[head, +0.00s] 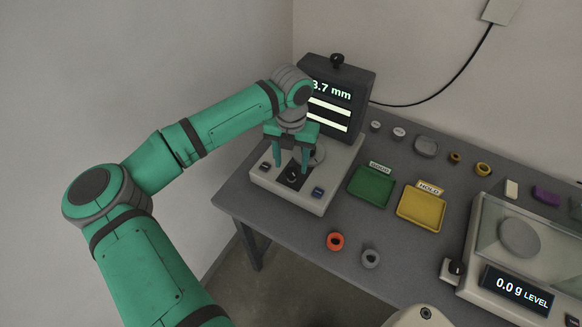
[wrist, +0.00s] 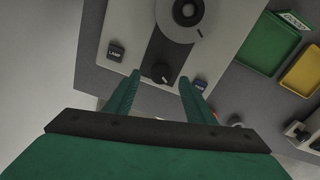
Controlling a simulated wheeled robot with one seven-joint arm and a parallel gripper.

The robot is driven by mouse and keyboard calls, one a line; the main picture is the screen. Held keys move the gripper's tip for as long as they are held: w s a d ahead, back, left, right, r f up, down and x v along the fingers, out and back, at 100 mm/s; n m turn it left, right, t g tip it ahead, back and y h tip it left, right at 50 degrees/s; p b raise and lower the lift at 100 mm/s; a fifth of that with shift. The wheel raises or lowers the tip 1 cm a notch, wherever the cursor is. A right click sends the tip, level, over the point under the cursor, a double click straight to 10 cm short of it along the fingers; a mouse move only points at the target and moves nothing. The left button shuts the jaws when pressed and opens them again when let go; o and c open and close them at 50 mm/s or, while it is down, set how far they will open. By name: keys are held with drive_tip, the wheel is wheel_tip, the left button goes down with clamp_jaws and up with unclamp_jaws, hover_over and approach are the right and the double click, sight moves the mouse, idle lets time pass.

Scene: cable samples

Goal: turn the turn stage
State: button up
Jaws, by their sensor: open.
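The measuring device (head: 277,192) has a pale base and an upright dark screen reading about "3.7 mm", its first part hidden by my arm. A round grey stage (wrist: 183,18) with a dark centre sits on the base; in the head view it (head: 319,155) shows partly behind my gripper. My gripper (head: 291,168) is open above the base, pointing down. In the wrist view its fingers (wrist: 160,78) appear either side of the knob; contact cannot be told.
A LAMP button (wrist: 115,51) and another blue button (head: 318,192) flank the knob. Green (head: 360,199) and yellow (head: 415,218) trays lie to the right. Orange (head: 335,241) and grey (head: 370,258) rings lie near the front edge. A scale (head: 475,275) stands far right.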

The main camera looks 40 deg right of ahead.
sight(292, 172)
drive_tip(key=shift+f, duration=1.55)
drive_tip(key=shift+s+d, duration=0.1)
drive_tip(key=c, duration=1.1)
drive_tip(key=shift+m, duration=0.3)
